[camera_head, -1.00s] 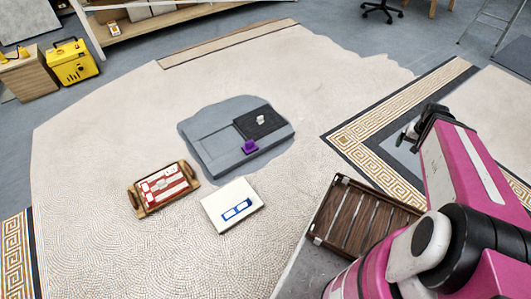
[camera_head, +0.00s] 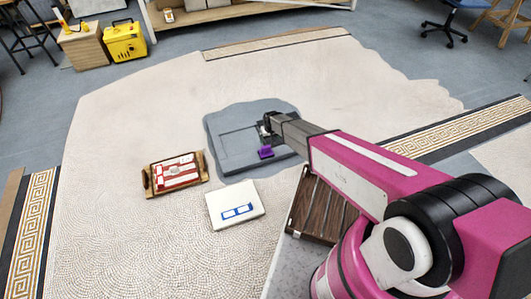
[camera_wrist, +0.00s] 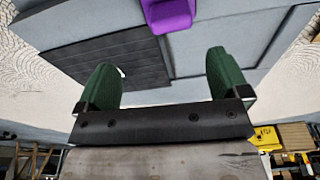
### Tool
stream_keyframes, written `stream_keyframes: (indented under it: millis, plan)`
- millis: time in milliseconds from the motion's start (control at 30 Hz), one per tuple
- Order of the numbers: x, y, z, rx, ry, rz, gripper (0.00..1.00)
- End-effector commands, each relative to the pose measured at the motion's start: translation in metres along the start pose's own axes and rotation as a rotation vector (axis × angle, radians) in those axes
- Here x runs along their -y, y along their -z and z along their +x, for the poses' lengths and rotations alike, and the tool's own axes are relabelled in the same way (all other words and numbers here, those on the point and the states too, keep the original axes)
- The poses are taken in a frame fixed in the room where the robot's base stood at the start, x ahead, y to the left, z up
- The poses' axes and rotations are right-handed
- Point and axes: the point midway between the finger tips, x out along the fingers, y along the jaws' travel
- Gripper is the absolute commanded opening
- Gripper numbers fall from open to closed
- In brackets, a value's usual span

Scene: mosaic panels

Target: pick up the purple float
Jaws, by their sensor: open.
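The purple float (camera_head: 265,152) sits on the grey slab (camera_head: 228,136), near its front edge. In the wrist view the purple float (camera_wrist: 170,12) shows at the top edge, partly cut off, beyond and between my fingertips. My gripper (camera_wrist: 163,75) is open, with its two green fingers apart and nothing between them. In the head view my gripper (camera_head: 268,127) is over the slab, just behind the float. The small pale item on the slab's dark panel is mostly hidden by it.
A wooden tray with red and white pieces (camera_head: 151,187) and a white board with a blue mark (camera_head: 220,211) lie in front of the slab. A brown slatted crate (camera_head: 318,207) is under my arm. The pale mosaic floor at left is clear.

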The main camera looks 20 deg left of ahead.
Motion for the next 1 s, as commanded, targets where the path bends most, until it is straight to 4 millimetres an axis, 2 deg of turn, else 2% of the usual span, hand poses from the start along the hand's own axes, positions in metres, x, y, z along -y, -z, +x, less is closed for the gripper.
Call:
stream_keyframes:
  millis: [33, 167, 500, 767, 1000]
  plan:
    - [0.009, 0.004, 0.009, -0.002, 0.002, -0.012, 0.94]
    - [0.018, 0.006, 0.019, -0.005, 0.003, -0.022, 0.94]
    - [0.018, 0.007, 0.063, -0.004, 0.003, -0.022, 0.94]
    - [0.018, 0.005, 0.08, -0.005, 0.003, -0.022, 0.94]
    - [0.017, 0.004, 0.113, -0.005, 0.003, -0.022, 0.94]
